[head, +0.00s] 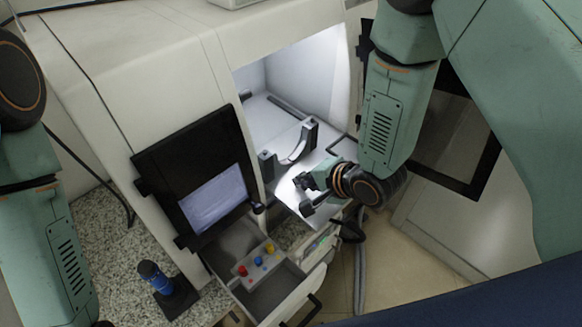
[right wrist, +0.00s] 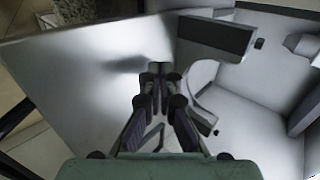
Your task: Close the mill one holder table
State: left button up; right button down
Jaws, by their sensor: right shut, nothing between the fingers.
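The mill (head: 170,60) is a large white machine with a lit opening. Its holder table (head: 284,192) is a pale plate at that opening, with its near end sticking out. A curved holder (head: 300,150) with two dark posts stands on it. The table also fills much of the right wrist view (right wrist: 70,85). My right gripper (head: 303,195) is over the near end of the table; in the right wrist view its fingertips (right wrist: 160,72) are together, with nothing between them. I cannot tell whether they touch the plate. My left arm shows at the left edge, but its gripper is out of view.
A black-framed screen (head: 160,160) is on the mill's front, left of the opening. A dark-framed panel (head: 480,180) is at the right.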

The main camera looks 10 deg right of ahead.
aim_at(277, 159)
jog(key=w, duration=0.1)
jog(key=w+a, duration=0.1)
jog(key=w+p, duration=0.1)
jog(key=shift+w+a, duration=0.1)
jog(key=shift+a, duration=0.2)
jog(key=shift+a+r, duration=0.1)
jog(key=shift+a, duration=0.05)
jog(key=shift+w, duration=0.1)
jog(key=shift+w, duration=0.15)
jog(key=w+a, duration=0.2)
jog(key=w, duration=0.1)
jog(key=shift+w+a, duration=0.45)
jog(key=shift+w, duration=0.05)
jog(key=shift+s+d, duration=0.1)
jog(key=shift+d, duration=0.15)
